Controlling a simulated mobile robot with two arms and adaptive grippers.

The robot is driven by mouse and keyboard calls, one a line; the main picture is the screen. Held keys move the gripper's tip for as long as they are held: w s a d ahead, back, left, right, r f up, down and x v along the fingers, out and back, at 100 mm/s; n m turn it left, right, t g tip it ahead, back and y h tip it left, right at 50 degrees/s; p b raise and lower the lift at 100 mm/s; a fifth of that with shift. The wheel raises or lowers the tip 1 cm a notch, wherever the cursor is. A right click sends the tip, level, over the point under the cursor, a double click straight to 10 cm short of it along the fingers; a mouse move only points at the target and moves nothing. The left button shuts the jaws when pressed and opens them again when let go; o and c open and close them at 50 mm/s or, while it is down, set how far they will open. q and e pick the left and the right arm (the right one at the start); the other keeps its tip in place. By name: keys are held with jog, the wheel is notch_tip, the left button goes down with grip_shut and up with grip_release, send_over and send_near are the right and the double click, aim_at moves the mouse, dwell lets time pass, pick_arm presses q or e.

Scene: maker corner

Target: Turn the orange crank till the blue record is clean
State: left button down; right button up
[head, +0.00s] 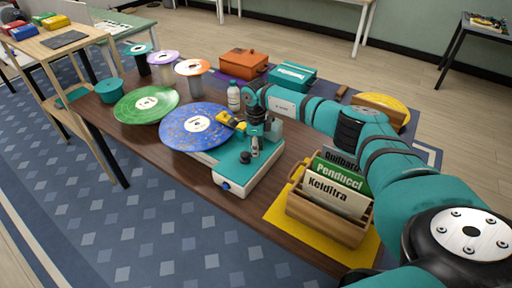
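The blue record (192,124) lies flat on a white and teal record-cleaning machine (252,177). Its surface shows brownish specks around a white label. My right gripper (256,143) is over the machine, just right of the record, with its fingers pointing down. A yellow-orange part (231,120) shows between the record's right edge and the gripper; I cannot tell whether it is the orange crank. The gripper hides what is beneath it, and its fingers are too small to read. My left gripper is not in view.
A green record (146,104) lies left of the blue one. A bottle (234,97) stands behind the machine. A wooden crate (329,211) of record sleeves is at front right. Orange (243,64) and teal (292,76) boxes and several spools stand at the back.

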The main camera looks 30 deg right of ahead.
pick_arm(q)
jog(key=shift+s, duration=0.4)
pick_arm(e)
grip_shut()
